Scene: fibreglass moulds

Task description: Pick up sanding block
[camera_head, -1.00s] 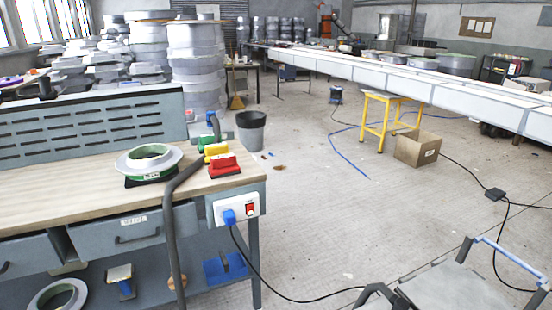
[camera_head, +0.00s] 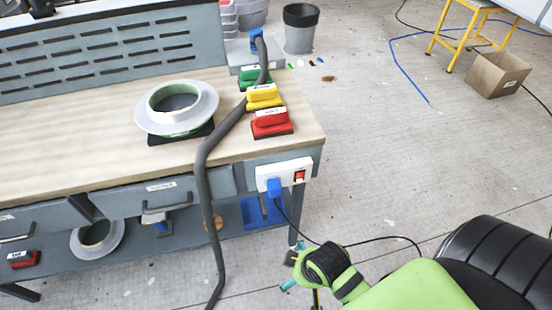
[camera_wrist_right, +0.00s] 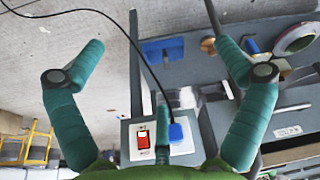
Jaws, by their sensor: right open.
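Three sanding blocks stand in a row at the right end of the workbench top: a red block (camera_head: 271,122), a yellow block (camera_head: 263,96) and a green block (camera_head: 255,78). Another red block (camera_head: 23,259) lies on the lower shelf at the far left. My right gripper (camera_head: 294,267) is at the lower middle of the head view, low beside the bench's right end and apart from the blocks. In the right wrist view its teal fingers (camera_wrist_right: 162,62) are wide apart with nothing held. No sanding block is clear there. My left gripper is not in view.
A grey hose (camera_head: 205,190) hangs over the bench front beside the blocks. A socket box (camera_head: 284,175) with a blue plug and cable is on the bench's end. A ring-shaped mould (camera_head: 146,121) sits left of the blocks. A bin (camera_head: 300,38) stands behind.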

